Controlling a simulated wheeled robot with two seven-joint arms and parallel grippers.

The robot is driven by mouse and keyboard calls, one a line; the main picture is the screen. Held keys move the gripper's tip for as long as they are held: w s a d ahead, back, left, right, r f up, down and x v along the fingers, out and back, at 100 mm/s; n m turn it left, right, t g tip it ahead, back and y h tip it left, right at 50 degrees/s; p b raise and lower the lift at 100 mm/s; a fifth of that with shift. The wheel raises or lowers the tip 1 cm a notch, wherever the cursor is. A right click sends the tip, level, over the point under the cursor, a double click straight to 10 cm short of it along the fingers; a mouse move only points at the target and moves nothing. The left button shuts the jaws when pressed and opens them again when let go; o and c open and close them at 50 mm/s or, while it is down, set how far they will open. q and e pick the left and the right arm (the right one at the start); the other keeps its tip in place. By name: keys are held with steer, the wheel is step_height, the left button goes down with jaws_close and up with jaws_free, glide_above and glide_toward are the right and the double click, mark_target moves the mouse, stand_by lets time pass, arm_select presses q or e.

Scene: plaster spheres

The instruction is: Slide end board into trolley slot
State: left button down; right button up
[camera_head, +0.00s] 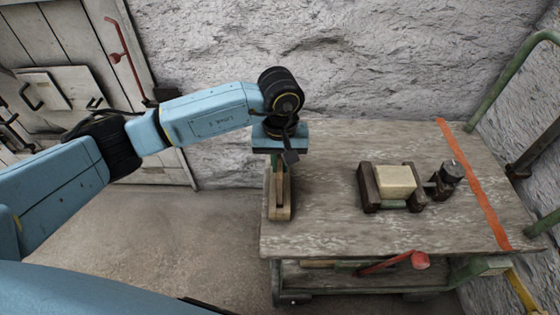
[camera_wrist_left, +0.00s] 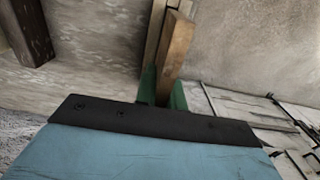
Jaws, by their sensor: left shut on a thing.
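My left gripper (camera_head: 281,166) points down over the left edge of the trolley (camera_head: 325,165). It is shut on a narrow brown wooden board (camera_wrist_left: 179,45), the end board. In the left wrist view the green fingers (camera_wrist_left: 163,90) close around the board's near end. A paler wooden strip (camera_wrist_left: 154,28) runs right beside the board, along the trolley's edge. In the head view the wooden parts under my gripper (camera_head: 280,207) stand upright at that edge. I cannot tell whether the board sits in the slot, as the gripper hides its upper part.
A dark wooden cradle (camera_head: 368,188) holding a cream block (camera_head: 395,181) and a dark cylinder (camera_head: 452,172) stand to the right on the trolley. An orange strip (camera_head: 470,175) crosses the top. A red handle (camera_head: 418,260) is below the front edge. A rough wall (camera_head: 370,60) is behind.

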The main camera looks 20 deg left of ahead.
arm_select(q)
steer(key=shift+f+b, duration=1.9)
steer(key=shift+f, duration=0.25)
steer(key=c, duration=1.4)
jaws_free()
steer(key=shift+r+p, duration=1.1)
steer(key=shift+r, duration=0.9)
